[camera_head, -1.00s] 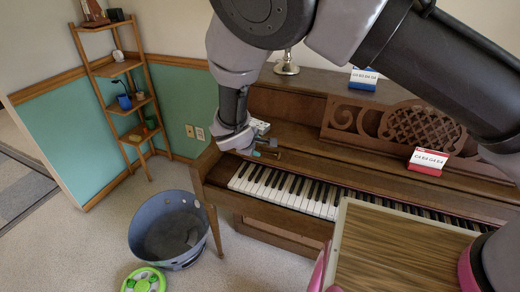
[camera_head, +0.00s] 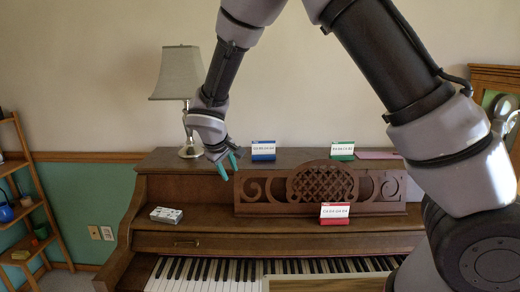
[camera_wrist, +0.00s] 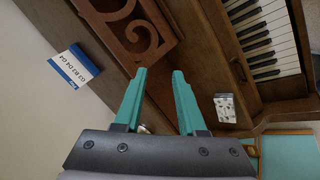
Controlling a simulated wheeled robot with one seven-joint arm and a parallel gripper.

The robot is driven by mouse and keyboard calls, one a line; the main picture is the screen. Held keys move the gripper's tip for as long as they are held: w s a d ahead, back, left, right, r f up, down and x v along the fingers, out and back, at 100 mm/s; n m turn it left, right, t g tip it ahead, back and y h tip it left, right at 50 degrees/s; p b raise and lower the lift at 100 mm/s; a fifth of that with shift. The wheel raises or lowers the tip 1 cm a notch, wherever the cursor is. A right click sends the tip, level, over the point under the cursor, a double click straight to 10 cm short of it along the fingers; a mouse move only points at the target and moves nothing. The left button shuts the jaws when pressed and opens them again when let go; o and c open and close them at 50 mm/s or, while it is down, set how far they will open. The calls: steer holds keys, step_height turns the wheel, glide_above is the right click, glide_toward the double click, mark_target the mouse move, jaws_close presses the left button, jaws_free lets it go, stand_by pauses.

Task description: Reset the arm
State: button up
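My gripper (camera_head: 228,166) is raised in front of the upright piano (camera_head: 260,225), near the left end of its music stand in the head view. In the wrist view, my gripper (camera_wrist: 160,75) has its two teal fingers apart with nothing between them. The piano top, the carved music stand (camera_wrist: 140,30) and the keys (camera_wrist: 262,38) show beyond the fingers. The arm reaches across the upper part of the head view and hides some of the wall and the piano's right side.
A lamp (camera_head: 180,80) stands on the piano's left end. Blue (camera_head: 263,150), green (camera_head: 342,150) and red (camera_head: 334,213) card holders stand on the piano. A small patterned box (camera_head: 166,215) lies on the ledge above the keys. A wooden shelf (camera_head: 22,175) is at far left.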

steer(key=s+d+r+m+g+y, duration=0.1)
steer(key=d+r+m, duration=0.3)
steer(key=d+r, duration=0.5)
steer(key=d+r+m+g+y, duration=0.1)
steer(key=d+r+m, duration=0.2)
steer(key=d+r, duration=0.65)
steer(key=s+d+r+m+t, duration=0.1)
steer(key=s+d+r+m, duration=0.2)
steer(key=s+d, duration=0.5)
steer(key=s+d+r+m+t+y, duration=0.1)
steer(key=s+d+r+m+t, duration=0.1)
steer(key=s+d, duration=0.6)
step_height(320, 180, up, 2)
steer(key=shift+s+d+r+m+y, duration=0.25)
steer(key=shift+s+d+m+y, duration=0.05)
steer(key=shift+s+m, duration=0.65)
